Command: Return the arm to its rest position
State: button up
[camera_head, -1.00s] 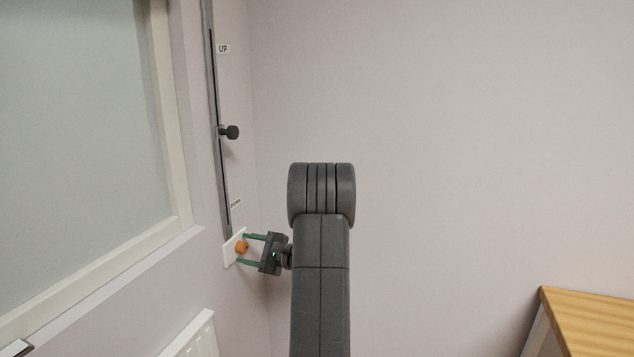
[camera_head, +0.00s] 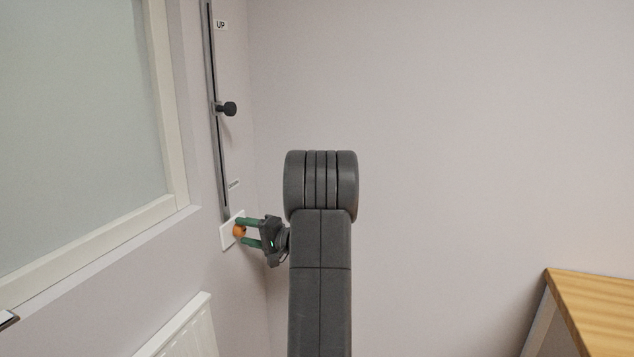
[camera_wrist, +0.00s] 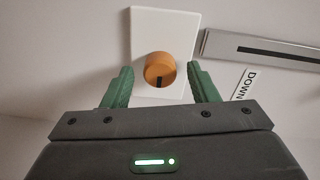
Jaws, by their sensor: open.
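My gripper (camera_head: 246,233) is open, with its two green fingers pointing at the left wall. In the head view the fingers reach toward an orange knob (camera_head: 239,231) on a white wall plate (camera_head: 227,238). In the wrist view the orange knob (camera_wrist: 159,69) with a dark slot sits between and beyond the fingertips (camera_wrist: 160,78). A gap shows on both sides of it, and neither finger appears to touch it. My arm stands upright in the middle of the head view.
A vertical rail (camera_head: 218,130) with a dark slider knob (camera_head: 229,108) and an UP label (camera_head: 221,25) runs above the plate. A window (camera_head: 80,130) and white radiator (camera_head: 185,335) are at left. A wooden table (camera_head: 600,305) stands at lower right. The wall between is bare.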

jog(key=n, duration=0.3)
jog(key=shift+n, duration=1.8)
jog(key=shift+f, duration=0.15)
